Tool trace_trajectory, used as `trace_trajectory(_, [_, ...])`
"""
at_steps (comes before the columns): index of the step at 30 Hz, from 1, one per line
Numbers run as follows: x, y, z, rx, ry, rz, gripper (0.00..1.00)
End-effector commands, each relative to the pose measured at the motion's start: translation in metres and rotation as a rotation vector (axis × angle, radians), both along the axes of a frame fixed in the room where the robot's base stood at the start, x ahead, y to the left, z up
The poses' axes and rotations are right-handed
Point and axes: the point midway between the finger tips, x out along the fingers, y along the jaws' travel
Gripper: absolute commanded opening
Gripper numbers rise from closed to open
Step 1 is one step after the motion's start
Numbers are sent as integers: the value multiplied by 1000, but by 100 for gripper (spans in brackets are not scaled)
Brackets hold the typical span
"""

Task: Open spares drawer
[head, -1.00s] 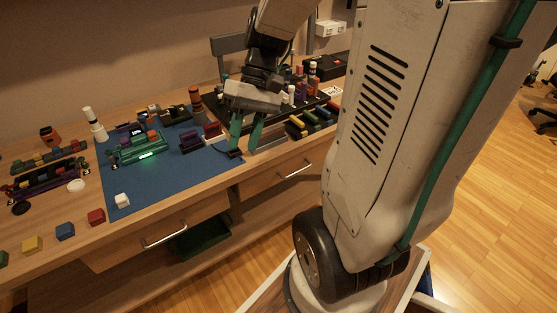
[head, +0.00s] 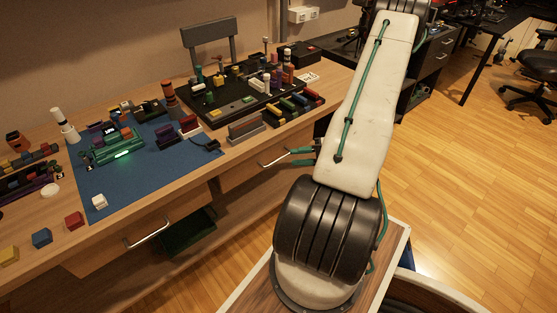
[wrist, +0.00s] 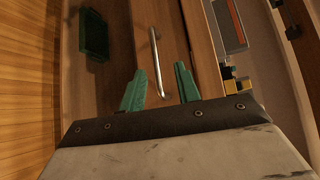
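Two wooden drawer fronts sit under the bench top. The left drawer (head: 120,242) has a metal bar handle (head: 148,232) and looks shut. The right drawer (head: 250,169) has a similar handle (head: 275,159) and also looks shut. No label shows which is the spares drawer. My gripper (head: 293,157), with green fingers, is open just right of the right drawer's handle, pointing at it. In the wrist view the handle (wrist: 153,50) appears between the spread fingers (wrist: 160,70), running lengthwise; whether it is inside the grasp in depth is unclear. My arm hides part of the gripper.
The bench top holds a blue mat (head: 130,188) with a green model, a black tray (head: 240,105) of parts, and several loose blocks. A green bin (head: 188,232) sits below the drawers; it also shows in the wrist view (wrist: 93,35). Open floor lies right.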

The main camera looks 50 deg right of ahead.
Motion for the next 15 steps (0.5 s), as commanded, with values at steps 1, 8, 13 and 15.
trace_trajectory(1, [-3, -2, -6, 4, -6, -18, 33])
trace_trajectory(8, [16, 10, -12, 5, -11, -28, 33])
trace_trajectory(13, [40, 25, -16, 6, -11, -27, 33])
trace_trajectory(15, [48, 30, -17, 5, -11, -27, 33])
